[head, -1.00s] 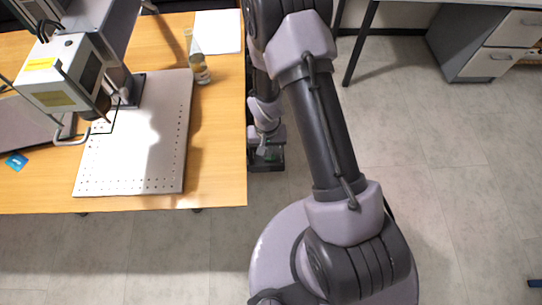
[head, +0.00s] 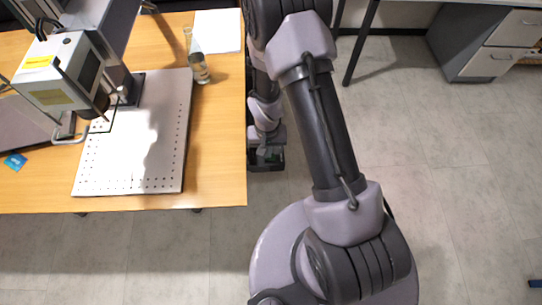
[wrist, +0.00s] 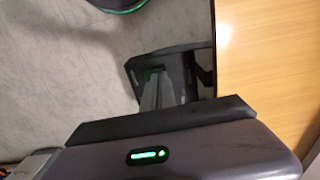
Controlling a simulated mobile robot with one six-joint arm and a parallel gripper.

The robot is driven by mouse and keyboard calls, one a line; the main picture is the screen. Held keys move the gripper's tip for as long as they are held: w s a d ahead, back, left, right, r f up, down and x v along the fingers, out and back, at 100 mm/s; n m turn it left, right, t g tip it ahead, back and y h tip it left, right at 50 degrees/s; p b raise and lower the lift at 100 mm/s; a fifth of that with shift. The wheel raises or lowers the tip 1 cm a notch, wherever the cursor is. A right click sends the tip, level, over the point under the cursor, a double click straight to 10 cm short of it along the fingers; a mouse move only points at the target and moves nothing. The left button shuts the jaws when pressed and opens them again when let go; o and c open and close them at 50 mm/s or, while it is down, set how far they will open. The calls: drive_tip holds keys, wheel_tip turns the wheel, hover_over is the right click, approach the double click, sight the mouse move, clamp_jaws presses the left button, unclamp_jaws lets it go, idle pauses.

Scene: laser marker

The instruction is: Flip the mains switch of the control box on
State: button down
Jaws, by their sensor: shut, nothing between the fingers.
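My gripper (head: 267,156) is low beside the right edge of the wooden table, partly hidden by my own arm links. In the wrist view my gripper (wrist: 160,92) is shut and empty, over the floor close to the table edge. The laser marker (head: 62,72) stands on the table at the left, a white head with yellow labels on a grey column. I cannot make out the control box or its mains switch in either view.
The wooden table (head: 220,150) carries a perforated metal plate (head: 165,130), a glass bottle (head: 199,70) and white paper (head: 218,30). A grey drawer cabinet (head: 490,62) stands at the upper right.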

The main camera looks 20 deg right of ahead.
drive_tip(key=shift+f+b, duration=0.5)
drive_tip(key=shift+f, duration=0.1)
drive_tip(key=shift+r, duration=0.1)
wheel_tip(320, 180, up, 7)
drive_tip(key=p, duration=0.4)
drive_tip(key=shift+p, duration=0.4)
